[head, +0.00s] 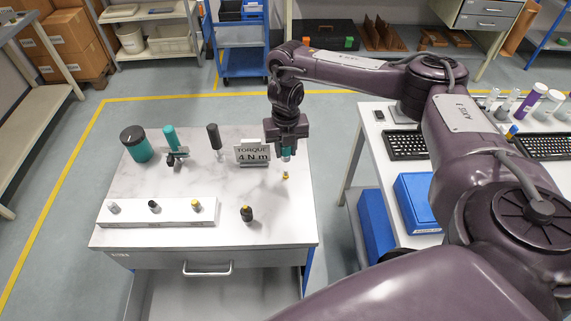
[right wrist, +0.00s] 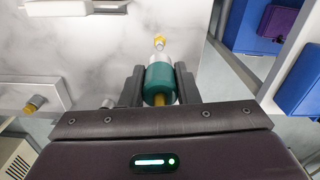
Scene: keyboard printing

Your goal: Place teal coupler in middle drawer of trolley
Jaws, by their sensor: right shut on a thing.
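My right gripper (head: 287,150) is shut on the teal coupler (head: 286,157), holding it above the right part of the marble-topped bench. In the right wrist view the teal coupler (right wrist: 158,82) sits between the two fingers, with a pale end pointing away. A small yellow-tipped piece (head: 285,176) is just below it; it also shows in the right wrist view (right wrist: 159,41). I cannot tell whether the two touch. A blue trolley (head: 245,64) stands at the back; its drawers cannot be made out. My left gripper is not in view.
On the bench (head: 285,225) are a torque sign (head: 253,153), teal-and-black tools (head: 136,143), a dark screwdriver (head: 214,135), a white strip with small bits (head: 175,212) and a dark bit (head: 247,213). A white table with keyboards (head: 405,146) stands right, blue bins below. Floor lies between bench and trolley.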

